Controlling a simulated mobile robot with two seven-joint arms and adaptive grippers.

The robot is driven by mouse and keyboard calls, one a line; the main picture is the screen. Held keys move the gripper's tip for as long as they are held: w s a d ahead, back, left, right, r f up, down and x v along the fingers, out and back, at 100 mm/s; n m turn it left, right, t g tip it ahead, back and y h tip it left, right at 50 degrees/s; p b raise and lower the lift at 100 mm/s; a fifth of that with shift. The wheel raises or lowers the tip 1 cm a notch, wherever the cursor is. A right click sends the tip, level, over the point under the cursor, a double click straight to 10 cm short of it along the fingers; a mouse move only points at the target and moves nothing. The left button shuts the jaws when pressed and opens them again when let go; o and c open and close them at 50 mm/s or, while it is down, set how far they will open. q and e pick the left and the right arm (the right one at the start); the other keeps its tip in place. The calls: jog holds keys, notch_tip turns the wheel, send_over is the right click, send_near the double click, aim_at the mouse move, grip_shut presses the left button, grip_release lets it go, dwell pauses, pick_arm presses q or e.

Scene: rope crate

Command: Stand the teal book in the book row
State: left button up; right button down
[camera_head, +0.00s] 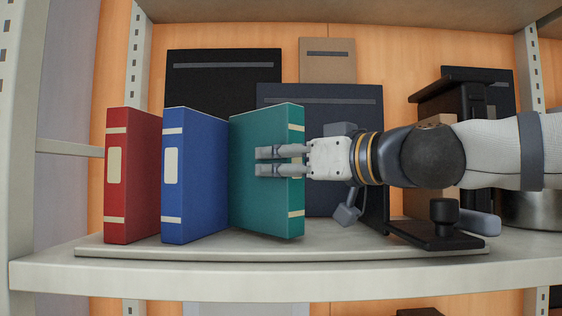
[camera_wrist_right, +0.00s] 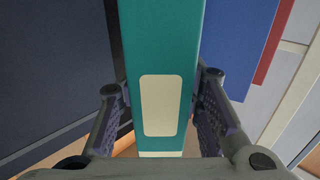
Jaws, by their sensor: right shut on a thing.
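The teal book (camera_head: 258,135) is upright beside the blue book (camera_head: 195,180), with its labelled spine turned toward my right arm. My right gripper (camera_head: 268,162) comes in from the right, shut on the teal book at about mid height. In the right wrist view the teal spine (camera_wrist_right: 162,50) with its cream label lies between the two fingers (camera_wrist_right: 160,95). The red book (camera_head: 132,175) stands left of the blue one. The teal book's lower edge is at or just above the board; I cannot tell if it touches. My left gripper is out of view.
The books stand on a pale board (camera_head: 130,248) on the shelf. Dark binders (camera_head: 225,80) stand behind. A black metal bookend-like stand (camera_head: 436,232) is at the right under my arm, with a metal pot (camera_head: 535,210) farther right.

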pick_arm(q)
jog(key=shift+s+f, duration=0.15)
pick_arm(e)
jog(key=shift+f, duration=0.3)
jog(key=c, duration=1.1)
grip_release()
jog(key=shift+o, duration=0.2)
jog(key=shift+f, duration=0.1)
jog(key=shift+s, duration=0.1)
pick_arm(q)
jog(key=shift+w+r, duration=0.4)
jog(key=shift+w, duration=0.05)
pick_arm(e)
jog(key=shift+v, duration=1.15)
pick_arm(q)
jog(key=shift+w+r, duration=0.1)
pick_arm(e)
jog(key=shift+s+d, duration=0.1)
jog(key=shift+d, duration=0.05)
pick_arm(q)
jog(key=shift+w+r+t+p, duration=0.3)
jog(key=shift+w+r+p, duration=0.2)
jog(key=shift+p, duration=0.1)
pick_arm(e)
jog(key=shift+v, duration=1.1)
jog(key=shift+s+d, duration=0.15)
